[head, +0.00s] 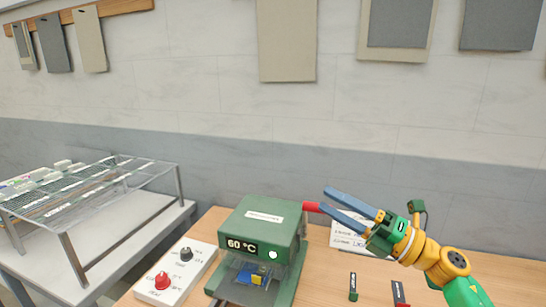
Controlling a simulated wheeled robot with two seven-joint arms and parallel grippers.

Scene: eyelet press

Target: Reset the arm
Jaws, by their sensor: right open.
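My right gripper (324,200) has two blue fingers and is open, pointing left. Its fingertips are beside the end of the red lever (311,207) on the right side of the green eyelet press (258,222). In this one view I cannot tell whether they touch the lever or how far apart they are in depth. No object shows between the fingers. My right arm comes in from the lower right. The press display reads 60 °C, and a blue and yellow piece (252,278) lies in its lower opening. My left gripper is not in view.
A white control box (175,272) with a red and a black knob stands left of the press. A white labelled card (348,241) is partly behind my gripper. Small dark green (353,288) and dark red-marked (399,293) items lie at right. A wire rack (95,190) stands far left.

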